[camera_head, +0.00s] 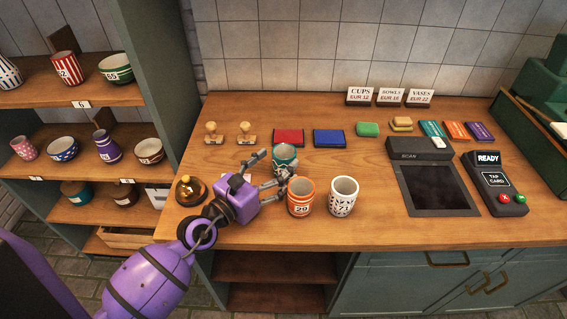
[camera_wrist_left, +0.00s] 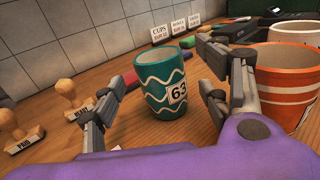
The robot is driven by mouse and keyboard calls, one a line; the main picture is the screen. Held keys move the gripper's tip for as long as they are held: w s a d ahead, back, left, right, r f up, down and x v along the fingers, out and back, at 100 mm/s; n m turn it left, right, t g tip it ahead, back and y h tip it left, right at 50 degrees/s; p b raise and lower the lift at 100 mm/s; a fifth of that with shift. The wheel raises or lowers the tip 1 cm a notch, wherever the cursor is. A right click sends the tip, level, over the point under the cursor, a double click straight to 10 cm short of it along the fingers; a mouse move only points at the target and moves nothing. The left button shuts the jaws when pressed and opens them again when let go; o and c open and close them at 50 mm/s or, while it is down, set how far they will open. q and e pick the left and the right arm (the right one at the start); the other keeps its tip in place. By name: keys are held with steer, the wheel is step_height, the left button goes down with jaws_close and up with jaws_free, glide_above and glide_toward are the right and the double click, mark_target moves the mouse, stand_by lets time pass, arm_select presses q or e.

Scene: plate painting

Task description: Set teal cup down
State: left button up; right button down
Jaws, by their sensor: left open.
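The teal cup (camera_wrist_left: 164,84) with white wavy lines and a 63 tag stands upright on the wooden counter. In the head view the teal cup (camera_head: 285,154) is partly hidden behind my left gripper (camera_head: 269,172). My left gripper is open; in the left wrist view its fingers (camera_wrist_left: 165,110) are spread apart, with the cup between and just beyond them. I cannot tell whether a finger touches the cup. My right gripper is not in view.
An orange cup (camera_head: 300,197) tagged 29 and a white patterned cup (camera_head: 343,196) stand close on the right. A brass bell (camera_head: 189,190) is to the left. Two stamps (camera_head: 214,134) and ink pads (camera_head: 289,138) lie behind. A dark scan pad (camera_head: 437,188) is farther right.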

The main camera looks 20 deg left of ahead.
arm_select(q)
steer(key=shift+x, duration=1.1)
steer(key=c, duration=1.5)
